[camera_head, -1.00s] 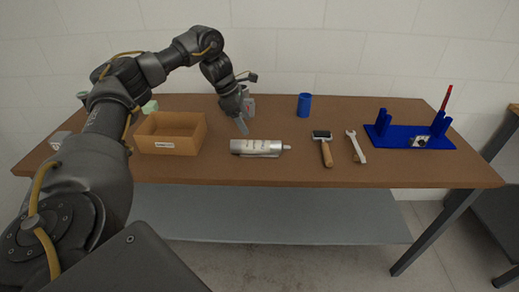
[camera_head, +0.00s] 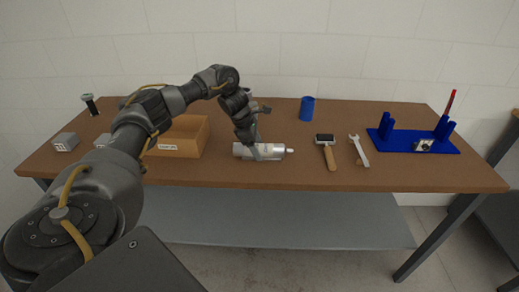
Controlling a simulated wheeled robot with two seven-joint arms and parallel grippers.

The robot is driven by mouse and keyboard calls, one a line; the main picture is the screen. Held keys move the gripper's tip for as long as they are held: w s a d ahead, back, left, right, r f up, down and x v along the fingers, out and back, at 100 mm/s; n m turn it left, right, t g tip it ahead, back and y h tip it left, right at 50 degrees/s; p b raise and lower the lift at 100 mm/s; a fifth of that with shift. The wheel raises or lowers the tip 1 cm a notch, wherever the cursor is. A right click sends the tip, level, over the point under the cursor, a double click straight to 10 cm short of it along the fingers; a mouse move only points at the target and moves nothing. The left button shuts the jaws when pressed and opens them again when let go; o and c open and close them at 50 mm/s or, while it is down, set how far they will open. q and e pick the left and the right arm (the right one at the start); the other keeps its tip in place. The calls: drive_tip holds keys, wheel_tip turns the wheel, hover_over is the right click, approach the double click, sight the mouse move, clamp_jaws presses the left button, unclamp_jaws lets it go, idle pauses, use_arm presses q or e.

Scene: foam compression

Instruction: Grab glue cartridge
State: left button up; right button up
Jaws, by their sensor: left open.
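The glue cartridge (camera_head: 273,152) is a silver-white cylinder with a narrow nozzle at its right end. It lies on its side on the brown table, near the middle. My left gripper (camera_head: 256,153) points down at the cartridge's left-middle part, with its fingertips at the cartridge. It is open. Its fingers hide part of the cartridge's surface, and I cannot tell whether they touch it. My right gripper is not in view.
An open cardboard box (camera_head: 178,150) stands left of the cartridge. A blue cup (camera_head: 307,109) stands behind, and a blue fixture (camera_head: 412,141) is at the far right. Grey blocks (camera_head: 66,142) sit at the left.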

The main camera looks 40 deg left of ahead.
use_arm(q)
drive_tip(key=c, duration=1.3)
drive_tip(key=shift+w+r+b, duration=0.1)
drive_tip(key=shift+r+b, duration=0.35)
drive_tip(key=shift+r, duration=0.1)
drive_tip(key=shift+r+b, duration=0.35)
drive_tip(key=shift+r, duration=0.35)
drive_tip(key=s+d+r, duration=0.2)
drive_tip(key=s+r, duration=0.1)
drive_tip(key=s, duration=0.1)
drive_tip(key=s+d+r+p, duration=0.1)
drive_tip(key=s+d+r, duration=0.1)
drive_tip(key=s+r, duration=0.2)
drive_tip(key=s+d+r, duration=0.2)
drive_tip(key=s+r, duration=0.1)
drive_tip(key=s, duration=0.1)
drive_tip(key=shift+s+d+r, duration=0.2)
drive_tip(key=shift+s+d, duration=0.05)
drive_tip(key=shift+s, duration=0.1)
